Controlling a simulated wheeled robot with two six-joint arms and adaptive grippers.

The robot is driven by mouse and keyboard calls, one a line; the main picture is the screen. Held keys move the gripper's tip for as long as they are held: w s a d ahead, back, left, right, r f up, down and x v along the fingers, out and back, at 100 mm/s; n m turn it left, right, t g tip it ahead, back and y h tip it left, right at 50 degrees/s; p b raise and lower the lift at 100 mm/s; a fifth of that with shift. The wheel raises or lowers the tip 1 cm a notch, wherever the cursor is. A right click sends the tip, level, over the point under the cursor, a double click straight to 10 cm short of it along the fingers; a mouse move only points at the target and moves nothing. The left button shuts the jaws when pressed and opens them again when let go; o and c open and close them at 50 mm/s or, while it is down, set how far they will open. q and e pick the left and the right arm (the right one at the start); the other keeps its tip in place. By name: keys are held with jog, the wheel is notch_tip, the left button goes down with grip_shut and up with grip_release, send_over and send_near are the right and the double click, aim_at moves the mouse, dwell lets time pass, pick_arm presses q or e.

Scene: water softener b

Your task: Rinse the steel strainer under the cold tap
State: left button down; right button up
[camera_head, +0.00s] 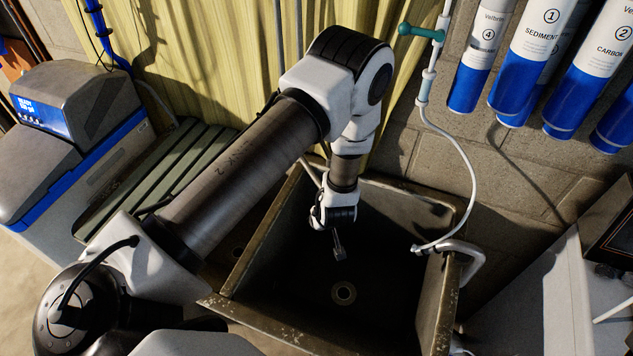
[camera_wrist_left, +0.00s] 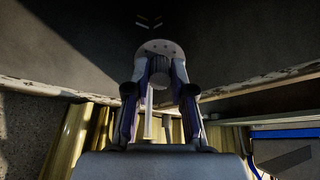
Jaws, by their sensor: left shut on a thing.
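My left gripper (camera_head: 339,246) hangs over the sink (camera_head: 262,240), above its floor and left of the middle of the basin. In the left wrist view its two fingers (camera_wrist_left: 160,95) are closed on a small pale metal piece with holes (camera_wrist_left: 160,47), which looks like the steel strainer. In the head view only a small dark grey end of it shows below the fingers. A thin white tube (camera_head: 462,160) runs down to a bent spout (camera_head: 450,246) at the sink's right rim. I cannot tell whether this is the cold tap. No running water shows. My right gripper is out of view.
A drain (camera_head: 343,292) lies in the sink floor. A teal-handled valve (camera_head: 420,32) sits on the wall pipe. Blue-and-white filter cartridges (camera_head: 535,60) hang at the upper right. A ribbed draining board (camera_head: 150,180) and a grey softener unit (camera_head: 80,110) stand left.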

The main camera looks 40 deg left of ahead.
pick_arm(q)
jog(key=shift+d, duration=0.1)
jog(key=s+d, duration=0.2)
jog(key=s, duration=0.5)
jog(key=shift+s+d+p, duration=0.25)
jog(key=shift+d+p, duration=0.1)
jog(key=shift+d, duration=0.05)
dwell(1.2)
jog(key=s+d+r+p, duration=0.1)
jog(key=s+r+p, duration=0.3)
jog(key=p, duration=0.1)
jog(key=shift+s+d, duration=0.35)
